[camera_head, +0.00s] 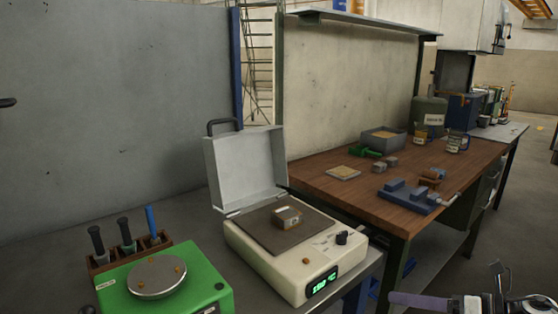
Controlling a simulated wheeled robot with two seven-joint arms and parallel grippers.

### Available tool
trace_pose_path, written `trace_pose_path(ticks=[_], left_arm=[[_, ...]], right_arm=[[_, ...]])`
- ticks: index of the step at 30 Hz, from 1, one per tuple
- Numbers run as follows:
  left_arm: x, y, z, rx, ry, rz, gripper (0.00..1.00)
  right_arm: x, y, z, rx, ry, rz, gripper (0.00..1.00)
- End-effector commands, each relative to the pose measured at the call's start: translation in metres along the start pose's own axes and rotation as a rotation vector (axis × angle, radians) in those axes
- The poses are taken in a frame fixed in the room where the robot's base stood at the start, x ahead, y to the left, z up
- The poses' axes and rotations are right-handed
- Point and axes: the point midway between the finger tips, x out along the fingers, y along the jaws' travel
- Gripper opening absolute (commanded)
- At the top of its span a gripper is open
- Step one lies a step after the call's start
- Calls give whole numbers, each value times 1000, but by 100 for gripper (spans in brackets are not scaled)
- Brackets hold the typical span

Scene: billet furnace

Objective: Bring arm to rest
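My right gripper (502,285) is at the bottom right corner, cut off by the picture's edge. A purple-grey bar (420,300) lies beside it; I cannot tell whether it is held. My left gripper cannot be made out. The cream heater unit (275,262) stands on the grey bench with its grey lid (245,165) raised. A small metal block (287,217) sits on its dark plate (262,232). Its green display is lit. My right gripper is to the right of the heater, apart from it.
A green device (205,285) with a round metal plate stands at front left, before a rack of handled tools (125,240). The wooden workbench (320,190) holds a blue fixture (408,197), a grey tray (384,140) and a green canister (428,115). Floor at right is clear.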

Motion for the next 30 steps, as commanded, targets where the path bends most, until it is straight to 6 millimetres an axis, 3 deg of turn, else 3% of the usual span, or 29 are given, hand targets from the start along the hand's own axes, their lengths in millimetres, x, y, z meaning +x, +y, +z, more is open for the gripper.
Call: trace_pose_path(ticks=[1,7,15,20,26,30], left_arm=[[0,0,-1,0,2,0,31],[1,0,-3,1,5,0,31],[0,0,-3,1,5,0,31],[0,0,-2,1,4,0,31],[0,0,0,0,1,0,31],[-1,0,0,0,0,0,31]], right_arm=[[2,-4,-20,144,-54,-18,27],[-16,-31,-79,732,-295,-139,27],[-76,-65,-194,1449,-571,-393,27],[-111,-68,-254,1718,-687,-542,27],[-152,-57,-320,1968,-812,-725,27],[-132,-42,-341,2097,-856,-678,27]])
